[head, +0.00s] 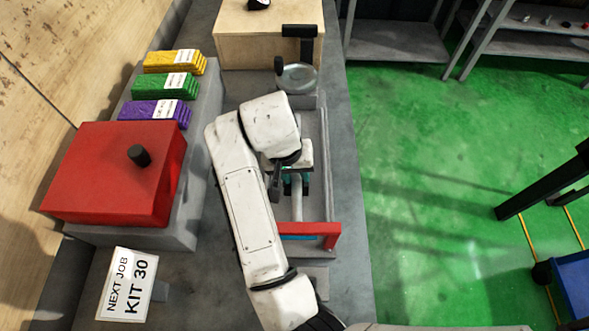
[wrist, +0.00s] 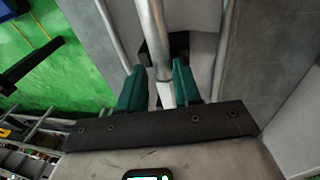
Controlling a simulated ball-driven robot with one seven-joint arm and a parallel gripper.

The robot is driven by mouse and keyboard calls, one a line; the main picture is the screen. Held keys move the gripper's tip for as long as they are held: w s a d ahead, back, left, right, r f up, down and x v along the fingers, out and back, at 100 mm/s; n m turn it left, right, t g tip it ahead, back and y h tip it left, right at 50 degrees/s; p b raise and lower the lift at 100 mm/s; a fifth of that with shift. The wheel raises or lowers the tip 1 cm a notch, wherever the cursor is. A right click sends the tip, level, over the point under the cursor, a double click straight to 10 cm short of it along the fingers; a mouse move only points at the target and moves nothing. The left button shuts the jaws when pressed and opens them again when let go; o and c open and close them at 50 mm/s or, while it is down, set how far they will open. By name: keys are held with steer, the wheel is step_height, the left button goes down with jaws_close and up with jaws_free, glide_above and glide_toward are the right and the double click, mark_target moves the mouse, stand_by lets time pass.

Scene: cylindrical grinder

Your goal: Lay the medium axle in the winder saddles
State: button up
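A silver rod, seemingly the axle (wrist: 153,40), runs between the two teal fingers of my gripper (wrist: 160,84) in the wrist view. It steps to a paler, narrower part low between the fingers. The fingers stand either side of it; I cannot tell whether both touch it. In the head view my gripper (head: 296,186) is over the long grey bed of the fixture, with the pale rod (head: 297,207) running below it toward the red end bracket (head: 310,232). My arm hides much of the bed. I cannot make out the winder saddles.
A red box (head: 110,175) with a black knob stands left, near yellow, green and purple labelled stacks. A wooden block (head: 270,38) and round metal dish (head: 297,77) stand behind. Green floor (head: 450,150) is right.

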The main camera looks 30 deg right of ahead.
steer(key=v, duration=1.2)
steer(key=shift+p, duration=0.45)
steer(key=shift+a, duration=0.1)
